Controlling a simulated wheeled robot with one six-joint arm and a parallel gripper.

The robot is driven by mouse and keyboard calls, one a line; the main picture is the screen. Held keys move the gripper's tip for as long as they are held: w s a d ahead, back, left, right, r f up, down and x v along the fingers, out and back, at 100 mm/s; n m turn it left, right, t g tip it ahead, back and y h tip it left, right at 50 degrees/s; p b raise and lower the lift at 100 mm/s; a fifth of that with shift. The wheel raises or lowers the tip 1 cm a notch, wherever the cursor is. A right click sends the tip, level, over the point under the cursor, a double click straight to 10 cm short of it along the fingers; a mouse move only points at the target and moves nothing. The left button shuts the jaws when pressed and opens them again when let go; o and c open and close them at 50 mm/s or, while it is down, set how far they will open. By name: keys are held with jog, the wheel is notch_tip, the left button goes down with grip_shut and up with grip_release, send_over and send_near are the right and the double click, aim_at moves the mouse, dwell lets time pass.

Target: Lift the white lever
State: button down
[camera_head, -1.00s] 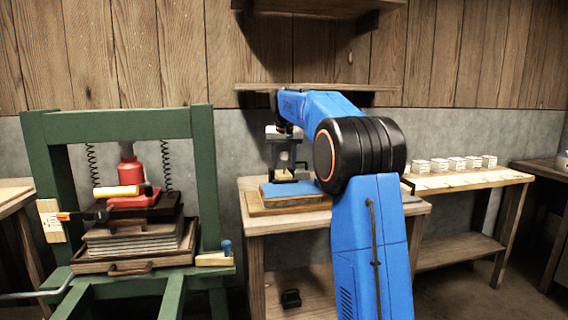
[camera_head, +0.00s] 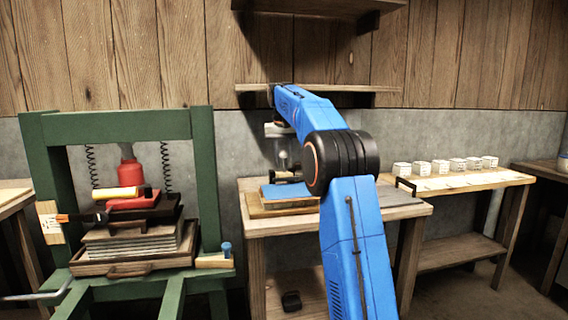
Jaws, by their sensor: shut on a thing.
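My gripper (camera_head: 285,172) is above the small wooden table in the middle, low over a blue pad (camera_head: 288,190) on a wooden board. It is shut on a small dark thing, partly hidden behind my arm. I cannot make out its exact shape or whether it touches the pad. I cannot clearly pick out a white lever in this view. My blue arm covers part of the space to the right of the gripper.
A green press (camera_head: 205,170) with a red jack (camera_head: 131,172) and stacked grey plates stands on the left. A bench (camera_head: 470,181) with several white blocks is on the right. A grey strip (camera_head: 396,196) lies on the table's right.

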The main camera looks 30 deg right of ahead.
jog(key=shift+w+d+r+g, duration=0.1)
jog(key=shift+w+g, duration=0.15)
jog(key=shift+g, duration=0.15)
jog(key=c, duration=1.4)
grip_release()
jog(key=shift+s+a+r, duration=0.15)
jog(key=shift+r, duration=1.1)
jog(key=shift+s+a+r, duration=0.1)
jog(key=shift+r, duration=1.1)
jog(key=shift+s+a+r, duration=0.15)
jog(key=shift+r, duration=1.1)
